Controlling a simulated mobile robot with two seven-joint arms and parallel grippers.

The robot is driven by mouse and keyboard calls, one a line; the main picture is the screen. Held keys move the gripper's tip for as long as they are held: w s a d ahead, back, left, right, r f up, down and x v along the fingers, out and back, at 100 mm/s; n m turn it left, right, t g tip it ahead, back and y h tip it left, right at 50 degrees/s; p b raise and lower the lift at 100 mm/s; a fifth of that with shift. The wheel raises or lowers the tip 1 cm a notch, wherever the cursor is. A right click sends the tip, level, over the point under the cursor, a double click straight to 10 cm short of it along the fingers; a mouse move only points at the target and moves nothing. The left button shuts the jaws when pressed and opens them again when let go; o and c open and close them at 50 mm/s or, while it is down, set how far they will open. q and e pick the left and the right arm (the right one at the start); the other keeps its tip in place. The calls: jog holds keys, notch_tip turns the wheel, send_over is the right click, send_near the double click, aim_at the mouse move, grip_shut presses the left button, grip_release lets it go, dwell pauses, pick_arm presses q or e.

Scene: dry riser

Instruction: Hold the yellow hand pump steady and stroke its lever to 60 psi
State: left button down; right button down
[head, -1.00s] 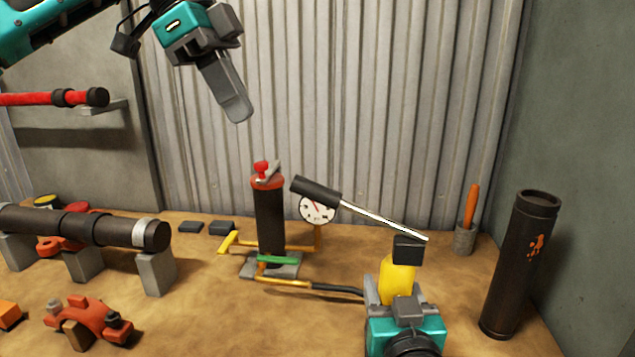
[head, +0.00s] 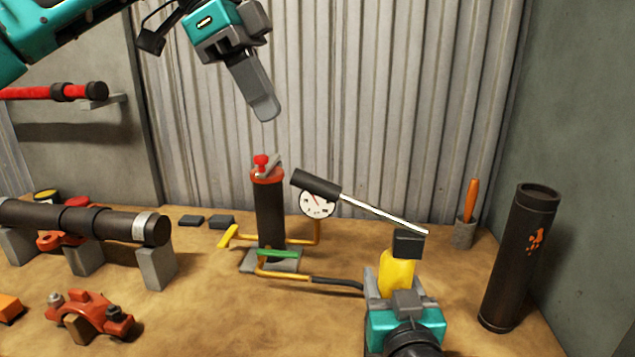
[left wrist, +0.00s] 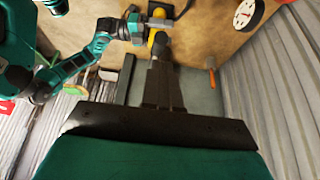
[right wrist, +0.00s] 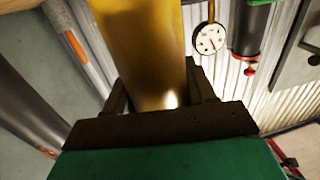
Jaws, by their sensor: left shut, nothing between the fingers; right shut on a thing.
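The yellow hand pump (head: 397,270) stands at the front right of the bench with a dark cap on top. My right gripper (head: 396,296) is shut on its body; the right wrist view shows the yellow body (right wrist: 140,50) between the fingers. The pump lever (head: 384,213) slopes up to the left from the cap to a thick black grip (head: 316,185). My left gripper (head: 264,110) is shut and empty, in the air up and left of the grip. The white gauge (head: 318,204) sits behind the lever; its reading is too small to tell.
A dark riser pipe (head: 270,215) with a red top stands left of the gauge. A hose (head: 335,282) runs towards the pump. A dark cylinder (head: 520,260) and a cup with an orange-handled tool (head: 467,228) stand right. A horizontal pipe (head: 100,225) rests on blocks at left.

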aim_at(301, 188)
pick_arm(q)
jog(key=shift+s+d+f, duration=0.15)
jog(key=shift+d+f, duration=0.05)
jog(key=shift+d, duration=0.7)
jog(key=shift+x, duration=3.55)
jog(key=shift+f, duration=2.2)
jog(key=shift+a, duration=0.2)
